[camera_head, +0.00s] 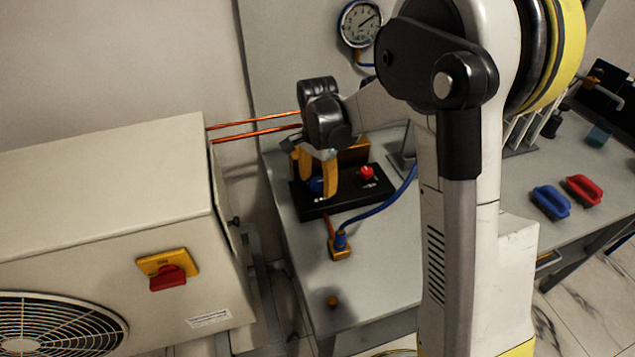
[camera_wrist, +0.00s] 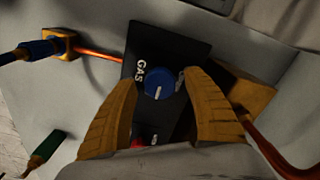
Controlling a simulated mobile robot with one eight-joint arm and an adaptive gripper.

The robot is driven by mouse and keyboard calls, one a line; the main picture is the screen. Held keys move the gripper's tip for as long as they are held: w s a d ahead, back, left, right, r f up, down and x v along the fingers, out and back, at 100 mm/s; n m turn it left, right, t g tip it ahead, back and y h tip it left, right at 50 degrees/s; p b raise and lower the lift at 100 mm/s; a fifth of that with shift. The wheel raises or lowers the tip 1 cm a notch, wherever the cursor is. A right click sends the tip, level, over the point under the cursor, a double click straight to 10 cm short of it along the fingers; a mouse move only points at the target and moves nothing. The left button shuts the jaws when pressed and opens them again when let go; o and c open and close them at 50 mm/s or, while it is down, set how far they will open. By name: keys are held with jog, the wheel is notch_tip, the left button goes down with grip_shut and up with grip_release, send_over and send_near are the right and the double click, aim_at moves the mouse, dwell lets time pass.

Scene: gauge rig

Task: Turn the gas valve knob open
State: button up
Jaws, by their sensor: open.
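The blue gas valve knob (camera_wrist: 160,83) sits on a black panel (camera_wrist: 180,42) next to the white word GAS. A red knob (camera_head: 367,172) is on the same panel, partly hidden by my gripper in the wrist view.
A blue hose runs to a brass fitting (camera_head: 341,252) in front of the panel. Copper pipes (camera_head: 255,125) run from the grey outdoor unit (camera_head: 110,190) at left. A round gauge (camera_head: 360,23) is on the back board. Blue (camera_head: 551,201) and red (camera_head: 584,190) handled tools lie at right.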

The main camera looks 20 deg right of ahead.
jog(key=c, duration=1.2)
jog(key=shift+n, duration=0.3)
jog(key=n+p, duration=0.1)
jog(key=n, duration=0.2)
jog(key=shift+n, duration=0.3)
jog(key=n, duration=0.4)
jog(key=shift+n+p, duration=0.3)
jog(key=n, duration=0.9)
jog(key=shift+p, duration=0.4)
